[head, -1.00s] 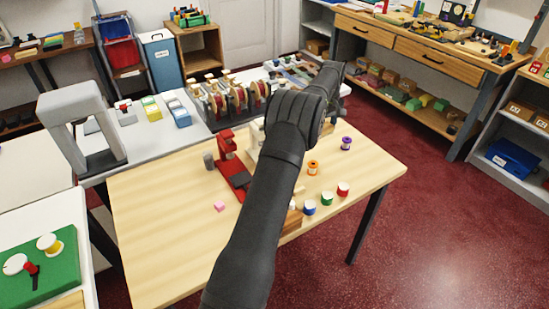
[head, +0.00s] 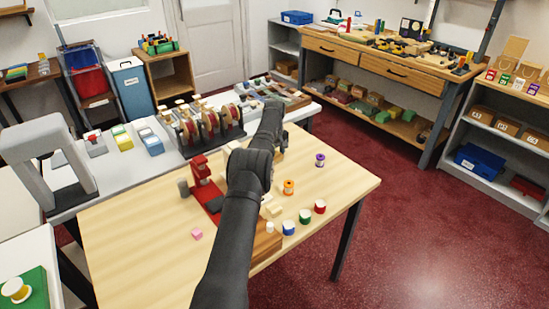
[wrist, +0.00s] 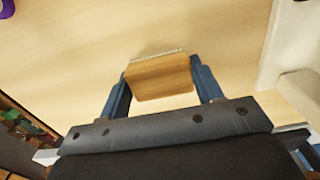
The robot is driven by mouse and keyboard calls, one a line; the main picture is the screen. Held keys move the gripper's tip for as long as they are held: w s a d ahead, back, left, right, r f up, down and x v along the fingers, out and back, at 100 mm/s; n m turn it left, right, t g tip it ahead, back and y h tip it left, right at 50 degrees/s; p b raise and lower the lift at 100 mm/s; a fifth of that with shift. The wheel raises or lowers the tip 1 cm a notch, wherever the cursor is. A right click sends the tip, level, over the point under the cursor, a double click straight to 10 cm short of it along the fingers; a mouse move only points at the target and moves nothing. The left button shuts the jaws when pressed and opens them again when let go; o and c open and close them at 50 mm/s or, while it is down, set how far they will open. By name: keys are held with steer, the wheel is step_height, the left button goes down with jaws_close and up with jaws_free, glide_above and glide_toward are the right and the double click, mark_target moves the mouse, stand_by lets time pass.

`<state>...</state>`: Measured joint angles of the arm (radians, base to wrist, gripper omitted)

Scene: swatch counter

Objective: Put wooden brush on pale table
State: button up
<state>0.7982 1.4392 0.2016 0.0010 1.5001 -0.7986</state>
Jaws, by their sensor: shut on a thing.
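The wooden brush (wrist: 160,77) is a brown block with a pale bristle edge, seen in the wrist view. My gripper (wrist: 160,68) is shut on it, with one blue-grey finger on each side. The pale table (head: 130,235) is a light wood top on dark legs in the head view. In the wrist view a pale wood surface (wrist: 90,45) lies behind the brush; I cannot tell if they touch. In the head view my arm reaches over the table's far part and hides the gripper and brush.
On the table stand a red device (head: 203,180), a pink cube (head: 196,234), and orange (head: 288,187), purple (head: 320,160), blue (head: 288,228), green (head: 305,216) and red (head: 320,206) spools. The table's front left is clear.

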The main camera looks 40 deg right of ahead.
steer(key=shift+f, duration=0.3)
steer(key=shift+f, duration=0.2)
steer(key=o, duration=1)
steer(key=shift+c, duration=0.2)
steer(key=shift+r, duration=0.15)
step_height(320, 180, up, 8)
steer(key=shift+f, duration=0.2)
